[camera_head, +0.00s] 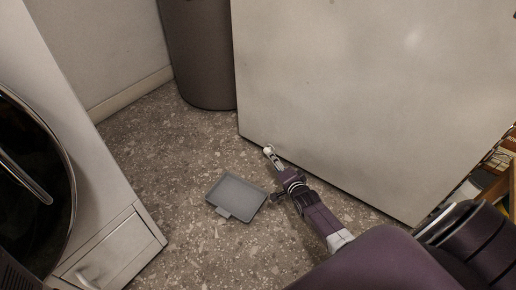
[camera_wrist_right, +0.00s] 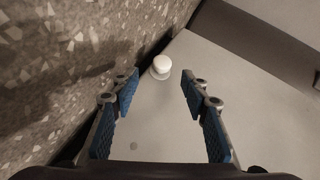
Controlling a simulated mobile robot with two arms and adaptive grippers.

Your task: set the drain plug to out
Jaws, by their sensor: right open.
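The drain plug, a small white round cap (camera_head: 268,149), shows low on the white appliance panel (camera_head: 370,90), close to its bottom edge. In the right wrist view the cap (camera_wrist_right: 161,66) stands out from the pale panel, ahead of the fingertips and roughly between them. My right gripper (camera_head: 276,165) comes in from the lower right in the head view and points at the cap. In the wrist view its blue-padded fingers (camera_wrist_right: 159,88) are spread, with nothing between the pads. They look apart from the cap. My left gripper is not in view.
A grey flat flap with a tab (camera_head: 237,196) lies beside my right gripper, apparently on the speckled floor (camera_head: 185,165). A white front-loading machine (camera_head: 105,190) stands at the left. A brown bin (camera_head: 202,55) stands at the back. Shelved items (camera_head: 490,180) show at the right edge.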

